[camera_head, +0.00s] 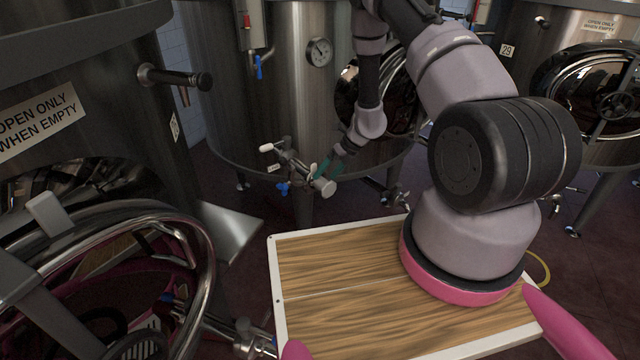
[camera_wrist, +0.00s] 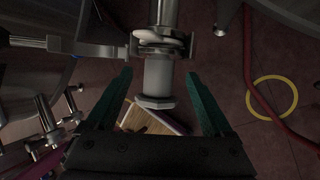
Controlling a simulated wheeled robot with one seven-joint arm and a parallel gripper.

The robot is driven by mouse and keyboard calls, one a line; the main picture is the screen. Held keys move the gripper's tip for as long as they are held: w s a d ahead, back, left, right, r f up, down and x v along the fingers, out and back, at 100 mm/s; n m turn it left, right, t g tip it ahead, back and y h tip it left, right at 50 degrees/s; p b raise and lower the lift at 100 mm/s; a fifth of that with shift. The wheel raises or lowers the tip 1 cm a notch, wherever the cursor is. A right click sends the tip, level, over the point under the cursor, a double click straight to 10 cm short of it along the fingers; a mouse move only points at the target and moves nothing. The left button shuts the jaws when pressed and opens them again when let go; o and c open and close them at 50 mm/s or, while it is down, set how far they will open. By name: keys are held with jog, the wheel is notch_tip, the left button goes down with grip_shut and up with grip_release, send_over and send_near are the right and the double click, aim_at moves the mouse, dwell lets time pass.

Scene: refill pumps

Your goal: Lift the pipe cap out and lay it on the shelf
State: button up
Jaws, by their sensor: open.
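The pipe cap (camera_head: 325,187) is a short silver cylinder with a flanged end, at the end of a valve pipe on the middle tank. In the wrist view the cap (camera_wrist: 157,78) hangs below a clamp ring (camera_wrist: 160,45) and lies between the two fingers, with a gap on each side. My gripper (camera_wrist: 160,73) has teal fingers and is open around the cap, holding nothing. In the head view my gripper (camera_head: 328,166) is small and partly hidden behind the valve end. I cannot clearly make out a shelf in either view.
A white-handled valve (camera_head: 275,152) with blue levers sits left of the cap. Steel tanks (camera_head: 270,95) stand around, with a round hatch (camera_head: 90,250) at the left front. In the wrist view a red hose (camera_wrist: 262,90) and a yellow ring (camera_wrist: 272,97) are at the right.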

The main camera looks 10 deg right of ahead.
jog(key=x, duration=0.3)
jog(key=shift+a+f, duration=0.1)
jog(key=shift+a, duration=0.05)
grip_shut()
notch_tip(320, 180, up, 18)
dwell(0.7)
dwell(0.3)
notch_tip(320, 180, up, 7)
send_over(323, 178)
jog(key=shift+s+a, duration=0.1)
dwell(1.1)
